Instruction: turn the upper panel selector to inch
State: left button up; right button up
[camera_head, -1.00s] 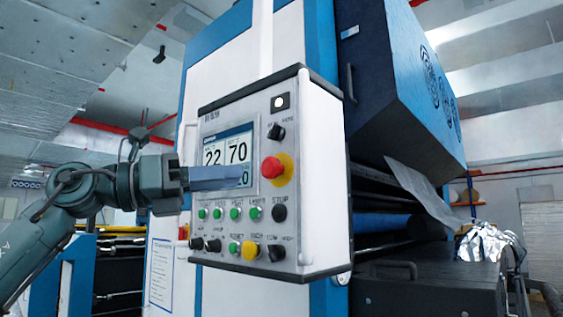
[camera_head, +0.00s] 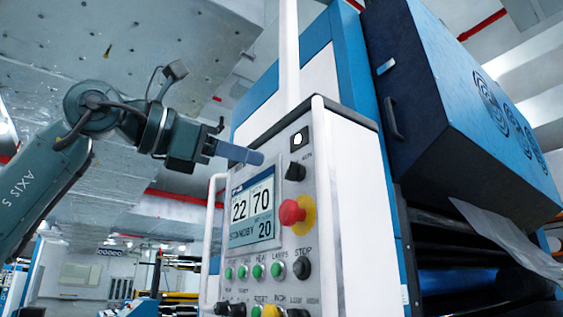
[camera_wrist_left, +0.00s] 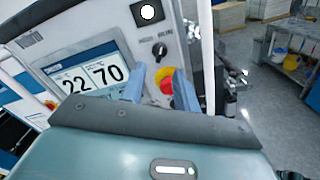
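The upper panel selector (camera_head: 295,171) is a small black knob near the top right of the control panel (camera_head: 322,226), below a black square with a round white light. It also shows in the left wrist view (camera_wrist_left: 159,50), just beyond my fingertips. My left gripper (camera_head: 258,157) comes in from the left, its blue fingers pointing at the panel's upper part, to the left of the selector. In the left wrist view my fingers (camera_wrist_left: 160,82) stand apart with nothing held between them. The knob's fine pointer direction is too small to read. My right gripper is not in view.
A red emergency stop knob (camera_head: 291,212) on a yellow ring sits just below the selector. A display (camera_head: 252,212) is to its left, with green buttons and black knobs below. A white handle rail (camera_head: 212,240) runs along the panel's left side.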

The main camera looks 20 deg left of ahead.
aim_at(288, 167)
pick_arm(q)
jog(key=p+x, duration=0.1)
jog(key=x, duration=0.6)
jog(key=shift+w+d, duration=0.1)
jog(key=shift+w, duration=0.1)
jog(key=shift+c, duration=0.4)
grip_shut()
